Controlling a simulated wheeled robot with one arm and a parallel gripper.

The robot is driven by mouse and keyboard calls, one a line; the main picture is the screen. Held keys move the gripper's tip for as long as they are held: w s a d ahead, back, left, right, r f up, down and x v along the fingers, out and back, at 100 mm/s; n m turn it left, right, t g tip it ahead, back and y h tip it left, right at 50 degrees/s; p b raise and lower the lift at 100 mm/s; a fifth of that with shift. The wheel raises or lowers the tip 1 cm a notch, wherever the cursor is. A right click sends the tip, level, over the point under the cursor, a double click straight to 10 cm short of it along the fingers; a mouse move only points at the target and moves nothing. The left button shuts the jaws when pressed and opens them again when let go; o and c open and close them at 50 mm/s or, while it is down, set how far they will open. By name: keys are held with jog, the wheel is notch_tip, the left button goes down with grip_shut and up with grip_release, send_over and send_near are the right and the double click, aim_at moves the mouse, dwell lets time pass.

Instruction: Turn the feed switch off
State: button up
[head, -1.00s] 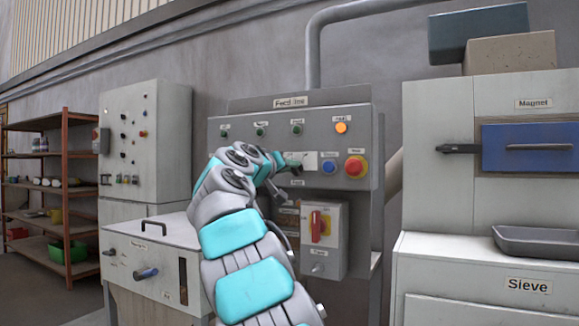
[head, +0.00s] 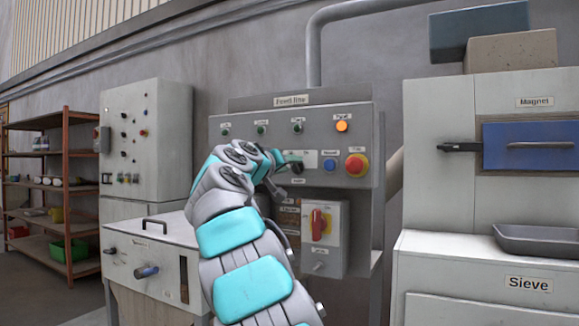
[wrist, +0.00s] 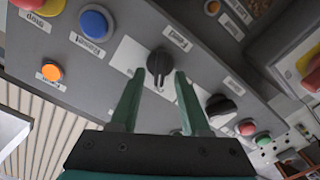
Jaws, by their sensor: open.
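A black rotary knob (wrist: 159,66) on a white plate stands out from the control panel (head: 220,150) in the wrist view. My gripper (wrist: 159,75) is open, with one teal finger on each side of the knob's near end. I cannot tell whether the fingers touch it. In the head view my gripper (head: 284,166) is at the panel and partly hides this area. A second black knob (wrist: 221,106) sits to the right in the wrist view.
A blue button (head: 329,164) and a red stop button (head: 356,165) are right of my gripper. A red-handled switch (head: 318,224) is on a box below. A lit orange lamp (head: 342,126) and several dark lamps are above. The sieve cabinet (head: 440,260) stands right.

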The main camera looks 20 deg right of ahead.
jog(key=b+v, duration=0.1)
jog(key=v, duration=0.6)
jog(key=shift+b, duration=0.3)
jog(key=shift+s+a, duration=0.1)
jog(key=s+d+f+g+y, duration=0.1)
jog(key=s+f+g+y, duration=0.1)
jog(key=s+f, duration=0.55)
jog(key=s+d+f+g+y, duration=0.15)
jog(key=s+f, duration=0.25)
jog(key=f, duration=0.7)
jog(key=s+d+f+g+y, duration=0.1)
jog(key=s+f+g+y, duration=0.2)
jog(key=s+f, duration=0.45)
jog(key=s+a+f+n+g+y, duration=0.1)
jog(key=s+a+f+g+y, duration=0.1)
jog(key=s+a+f, duration=0.4)
jog(key=s+a+f+n+g+y, duration=0.1)
jog(key=s+a+f, duration=0.4)
jog(key=s+f, duration=0.7)
jog(key=s+a+f+n+g+y, duration=0.2)
jog(key=s+a+f, duration=0.4)
jog(key=s+f, duration=0.3)
jog(key=s+g+y, duration=0.1)
jog(key=y, duration=0.1)
jog(key=shift+a+f+y, duration=0.2)
jog(key=shift+a+y, duration=0.1)
jog(key=shift+y, duration=0.05)
jog(key=shift+d, duration=0.1)
